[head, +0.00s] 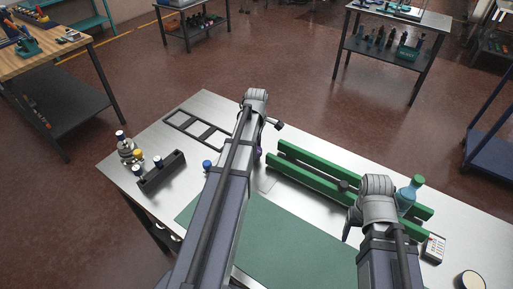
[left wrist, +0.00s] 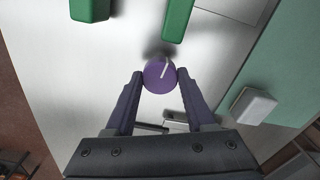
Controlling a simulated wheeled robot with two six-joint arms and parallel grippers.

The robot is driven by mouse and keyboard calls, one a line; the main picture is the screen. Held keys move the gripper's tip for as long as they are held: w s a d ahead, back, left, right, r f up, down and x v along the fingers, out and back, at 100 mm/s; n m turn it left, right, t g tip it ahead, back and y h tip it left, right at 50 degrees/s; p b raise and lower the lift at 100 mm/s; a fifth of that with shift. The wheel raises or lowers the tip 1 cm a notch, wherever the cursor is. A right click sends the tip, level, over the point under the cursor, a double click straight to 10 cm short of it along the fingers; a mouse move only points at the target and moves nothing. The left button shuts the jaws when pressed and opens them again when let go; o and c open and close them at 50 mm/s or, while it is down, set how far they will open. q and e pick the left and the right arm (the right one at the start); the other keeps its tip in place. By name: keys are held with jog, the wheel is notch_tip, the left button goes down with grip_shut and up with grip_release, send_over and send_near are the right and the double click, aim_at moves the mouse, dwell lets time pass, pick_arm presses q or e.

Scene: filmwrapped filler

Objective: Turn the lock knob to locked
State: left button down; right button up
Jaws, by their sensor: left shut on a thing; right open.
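A round purple knob (left wrist: 158,78) with a white pointer line is in the left wrist view. Its line leans slightly right of the picture's vertical, toward the top. My left gripper (left wrist: 160,75) is shut on the knob, one fingertip against each side. In the head view a small bit of purple (head: 258,153) shows beside my left arm, which hides most of the knob and gripper. My right gripper (head: 350,226) is open and hangs above the table near the green rails, apart from the knob. No locked or unlocked marking is readable.
Two green rails (head: 330,174) lie right of the knob. A teal bottle (head: 407,196) and a grey device (head: 433,248) stand at the right. A black rack (head: 161,171), small bottles (head: 127,147) and a dark frame (head: 196,131) are at the left. A green mat (head: 290,238) lies in front.

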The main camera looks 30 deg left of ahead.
pick_arm(q)
jog(key=m, duration=1.2)
jog(key=shift+m, duration=2.1)
jog(key=shift+c, duration=1.3)
grip_release()
